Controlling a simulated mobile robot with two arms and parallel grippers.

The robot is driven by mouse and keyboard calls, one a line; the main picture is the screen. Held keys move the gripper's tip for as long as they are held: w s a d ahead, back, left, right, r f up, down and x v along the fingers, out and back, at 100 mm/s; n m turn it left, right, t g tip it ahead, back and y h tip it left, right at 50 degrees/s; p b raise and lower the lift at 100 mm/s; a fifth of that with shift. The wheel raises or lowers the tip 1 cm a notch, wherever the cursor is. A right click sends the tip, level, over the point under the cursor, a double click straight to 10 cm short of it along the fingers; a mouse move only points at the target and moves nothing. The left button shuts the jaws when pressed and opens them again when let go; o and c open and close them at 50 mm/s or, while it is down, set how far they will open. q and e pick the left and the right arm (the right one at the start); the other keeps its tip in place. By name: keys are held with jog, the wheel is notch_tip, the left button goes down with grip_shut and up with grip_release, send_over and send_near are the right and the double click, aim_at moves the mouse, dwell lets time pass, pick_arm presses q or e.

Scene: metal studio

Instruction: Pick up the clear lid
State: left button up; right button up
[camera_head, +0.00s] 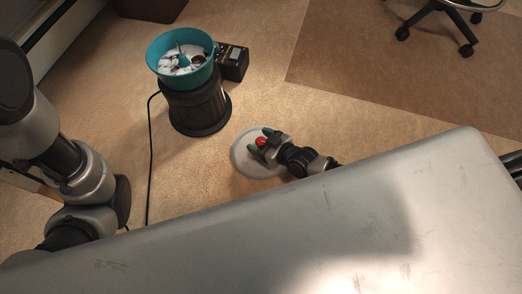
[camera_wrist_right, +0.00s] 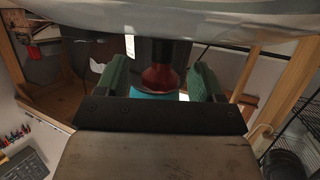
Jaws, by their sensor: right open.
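The clear lid (camera_head: 243,160) is a pale round disc with a red knob (camera_head: 261,142) at its middle, right of the teal bowl in the head view. My right gripper (camera_head: 261,141) is over the lid, its green fingers open on either side of the red knob. In the right wrist view the red knob (camera_wrist_right: 160,76) shows between the two green fingers of the right gripper (camera_wrist_right: 160,80), with gaps on both sides. Part of the lid is hidden behind my right gripper and wrist. My left arm enters at the left of the head view; its gripper is out of frame.
A black tumbler base (camera_head: 195,110) with a teal bowl (camera_head: 159,70) holding pale pieces stands left of the lid. A black box with a display (camera_head: 233,62) is beside it. A large grey metal surface (camera_head: 330,235) fills the foreground. A wheeled chair (camera_head: 440,20) is far right.

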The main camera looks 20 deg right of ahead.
grip_shut()
dwell(0.3)
